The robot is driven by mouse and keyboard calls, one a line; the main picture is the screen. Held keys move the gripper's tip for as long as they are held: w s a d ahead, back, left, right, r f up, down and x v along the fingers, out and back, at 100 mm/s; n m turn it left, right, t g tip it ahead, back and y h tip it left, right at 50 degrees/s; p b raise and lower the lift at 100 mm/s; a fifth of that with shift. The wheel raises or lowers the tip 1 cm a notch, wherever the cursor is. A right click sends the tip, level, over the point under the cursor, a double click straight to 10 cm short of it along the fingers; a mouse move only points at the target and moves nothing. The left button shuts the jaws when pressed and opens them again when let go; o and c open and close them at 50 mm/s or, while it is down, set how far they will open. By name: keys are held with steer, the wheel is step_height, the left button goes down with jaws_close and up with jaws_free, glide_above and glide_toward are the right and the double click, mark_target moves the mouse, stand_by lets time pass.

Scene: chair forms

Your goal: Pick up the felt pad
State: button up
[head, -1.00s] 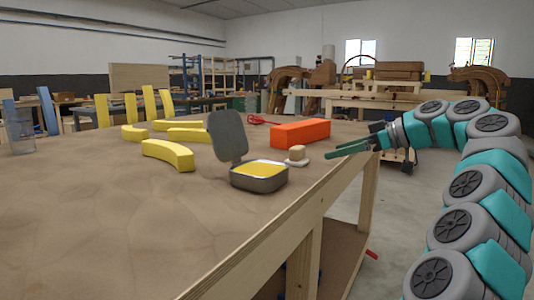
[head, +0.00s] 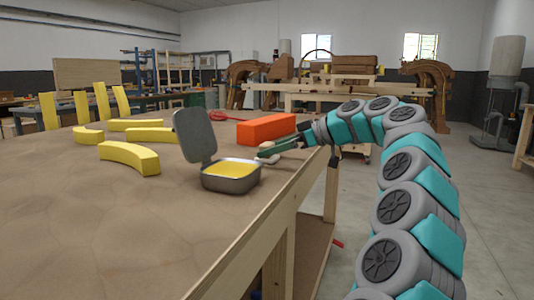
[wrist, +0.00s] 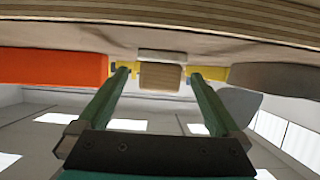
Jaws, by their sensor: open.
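A small tan block (wrist: 160,77) sits on a thin pale piece (wrist: 162,56) at the table edge. I cannot tell which of the two is the felt pad. My gripper (head: 272,149) is open and reaches in level from the right, just above the tabletop. In the wrist view, which is upside down, the block shows between the two fingertips (wrist: 159,75), with a gap on each side. I cannot tell whether the tips reach past it.
An open grey tin (head: 230,188) with yellow contents and a raised lid (head: 194,136) stands close by. An orange block (head: 266,129) lies behind. Yellow curved pieces (head: 129,157) lie to the left on the table (head: 110,230). The front of the table is clear.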

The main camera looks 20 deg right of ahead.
steer(key=shift+x, duration=1.2)
steer(key=shift+c, duration=0.2)
steer(key=c, duration=1.4)
